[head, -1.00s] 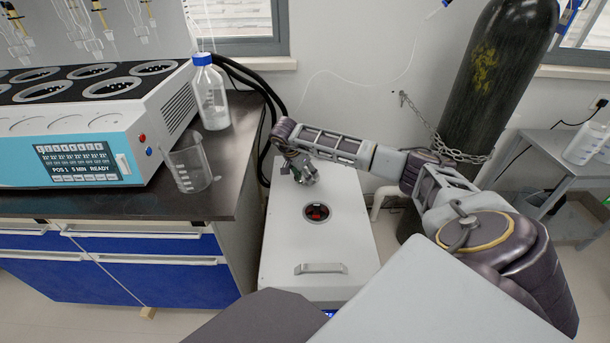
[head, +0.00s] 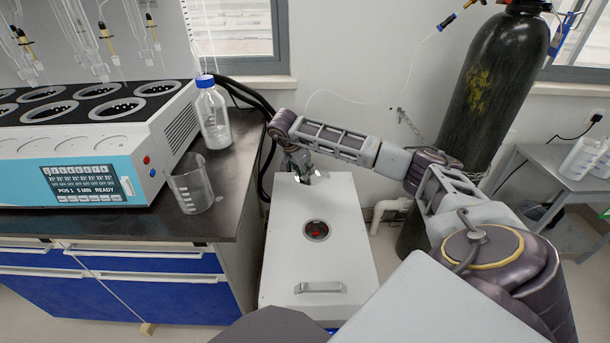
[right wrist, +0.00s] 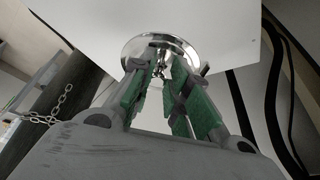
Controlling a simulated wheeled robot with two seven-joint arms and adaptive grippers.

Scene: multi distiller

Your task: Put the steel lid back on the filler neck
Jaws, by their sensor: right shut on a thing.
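The white box-shaped unit (head: 285,262) stands on the floor beside the bench. The filler neck (head: 316,230) is a dark round opening in its top, uncovered, with red inside. My right gripper (head: 304,168) is over the far end of the unit's top, beyond the neck and apart from it. In the right wrist view, the green-padded fingers (right wrist: 166,84) are shut on the steel lid (right wrist: 186,47), a shiny round disc, at its middle. In the head view the lid shows only as small bright glints. My left gripper is out of view.
A handle (head: 320,287) lies on the unit's near end. To the left, the bench (head: 130,222) holds a beaker (head: 190,188), a blue-capped bottle (head: 212,115) and a distiller (head: 90,165). A chained gas cylinder (head: 490,95) stands behind on the right. The unit's top around the neck is clear.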

